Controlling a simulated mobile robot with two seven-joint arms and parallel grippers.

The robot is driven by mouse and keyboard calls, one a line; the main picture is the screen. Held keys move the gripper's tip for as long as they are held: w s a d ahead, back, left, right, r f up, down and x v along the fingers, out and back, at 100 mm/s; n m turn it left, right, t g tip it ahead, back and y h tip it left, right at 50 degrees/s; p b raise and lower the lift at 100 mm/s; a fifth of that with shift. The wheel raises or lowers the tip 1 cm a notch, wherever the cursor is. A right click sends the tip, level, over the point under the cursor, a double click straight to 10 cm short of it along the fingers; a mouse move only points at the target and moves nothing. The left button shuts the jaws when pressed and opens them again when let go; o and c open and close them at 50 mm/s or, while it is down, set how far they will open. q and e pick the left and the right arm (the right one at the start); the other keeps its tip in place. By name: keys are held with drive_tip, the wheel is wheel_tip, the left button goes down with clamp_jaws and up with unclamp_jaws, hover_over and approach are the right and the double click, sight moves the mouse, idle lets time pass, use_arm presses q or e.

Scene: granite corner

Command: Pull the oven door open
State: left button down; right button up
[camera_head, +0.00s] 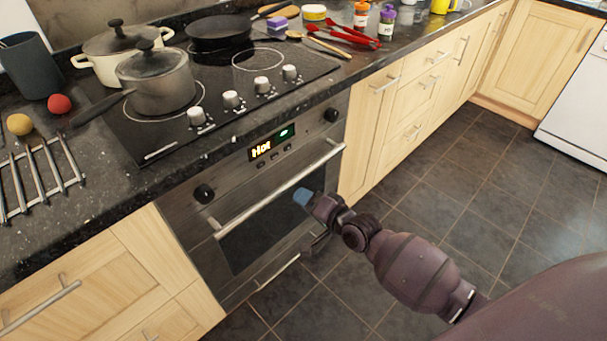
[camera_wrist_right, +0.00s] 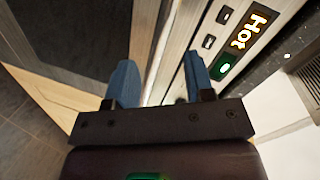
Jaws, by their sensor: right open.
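The oven door (camera_head: 262,235) is shut, with a dark glass window. Its long silver bar handle (camera_head: 270,190) runs across the top of the door. My right gripper (camera_head: 302,197) is in front of the door, just below the right part of the handle in the picture. Its blue fingers are apart. In the right wrist view a light bar, apparently the handle (camera_wrist_right: 145,45), shows between and beyond the open fingers of the right gripper (camera_wrist_right: 160,75). I cannot tell whether they touch it. My left gripper is not in view.
The control panel (camera_head: 268,148) above the door has knobs and a display reading "Hot". Pots and a pan (camera_head: 220,30) stand on the hob. Wooden cabinets (camera_head: 405,110) flank the oven. The tiled floor (camera_head: 440,170) in front is clear apart from my arm.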

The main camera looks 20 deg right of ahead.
sight(290, 187)
drive_tip(key=w+m, duration=0.1)
drive_tip(key=w, duration=0.1)
drive_tip(key=w+a+f+m+b, duration=0.1)
drive_tip(key=w+m, duration=0.1)
drive_tip(key=w, duration=0.1)
drive_tip(key=w+a+f+m+b, duration=0.1)
drive_tip(key=w+m, duration=0.1)
drive_tip(key=w, duration=0.1)
drive_tip(key=shift+w+t, duration=0.2)
drive_tip(key=shift+t, duration=0.1)
drive_tip(key=shift+x, duration=0.8)
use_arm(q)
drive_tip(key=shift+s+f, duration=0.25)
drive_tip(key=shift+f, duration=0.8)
use_arm(e)
drive_tip(key=shift+r, duration=0.15)
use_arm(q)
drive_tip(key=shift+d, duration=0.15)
use_arm(e)
clamp_jaws()
